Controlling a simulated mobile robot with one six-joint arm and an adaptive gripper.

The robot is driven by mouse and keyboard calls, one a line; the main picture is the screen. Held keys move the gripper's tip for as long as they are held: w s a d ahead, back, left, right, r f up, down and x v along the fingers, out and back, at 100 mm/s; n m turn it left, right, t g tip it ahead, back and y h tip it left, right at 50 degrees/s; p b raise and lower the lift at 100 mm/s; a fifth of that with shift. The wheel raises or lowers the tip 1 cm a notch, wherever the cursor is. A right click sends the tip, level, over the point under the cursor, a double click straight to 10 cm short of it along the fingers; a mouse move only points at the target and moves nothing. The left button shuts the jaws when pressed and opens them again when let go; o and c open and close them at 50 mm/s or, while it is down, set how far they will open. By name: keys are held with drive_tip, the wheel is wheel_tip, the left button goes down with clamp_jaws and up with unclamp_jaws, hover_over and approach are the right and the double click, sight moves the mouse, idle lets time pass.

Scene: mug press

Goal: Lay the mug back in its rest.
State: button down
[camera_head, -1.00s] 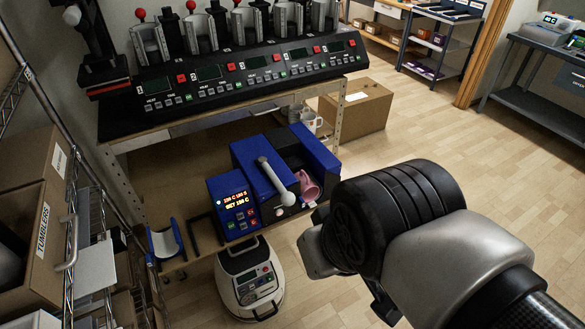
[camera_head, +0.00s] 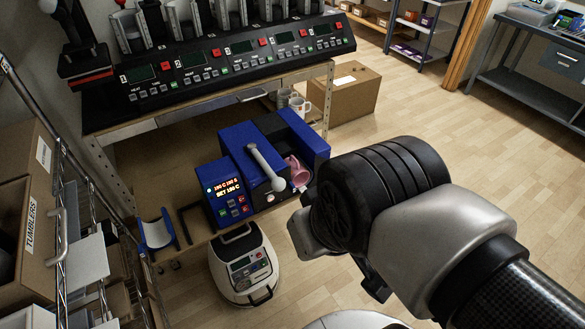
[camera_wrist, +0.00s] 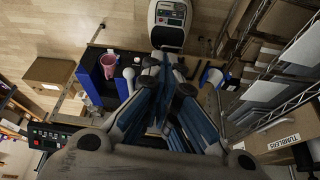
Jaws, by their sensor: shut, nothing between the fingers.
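A pink mug (camera_head: 297,172) sits in the open bay at the right side of the blue press (camera_head: 238,142). It also shows in the wrist view (camera_wrist: 109,62), its mouth visible. A blue and white cradle (camera_head: 157,232) stands on the left of the same shelf; it looks empty and also shows in the wrist view (camera_wrist: 213,77). I cannot tell for certain that it is the mug's rest. My gripper (camera_wrist: 163,64) is shut and empty, apart from the mug. In the head view my wrist mostly hides its fingers.
A lever with a pale handle (camera_head: 267,168) slants across the press front. A white machine (camera_head: 242,266) stands on the floor below. A wire rack with boxes (camera_head: 35,180) lines the left. White mugs (camera_head: 299,106) stand behind the press. Open floor (camera_head: 440,150) lies to the right.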

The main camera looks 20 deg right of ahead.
sight(294, 158)
drive_tip(key=c, duration=2.4)
unclamp_jaws()
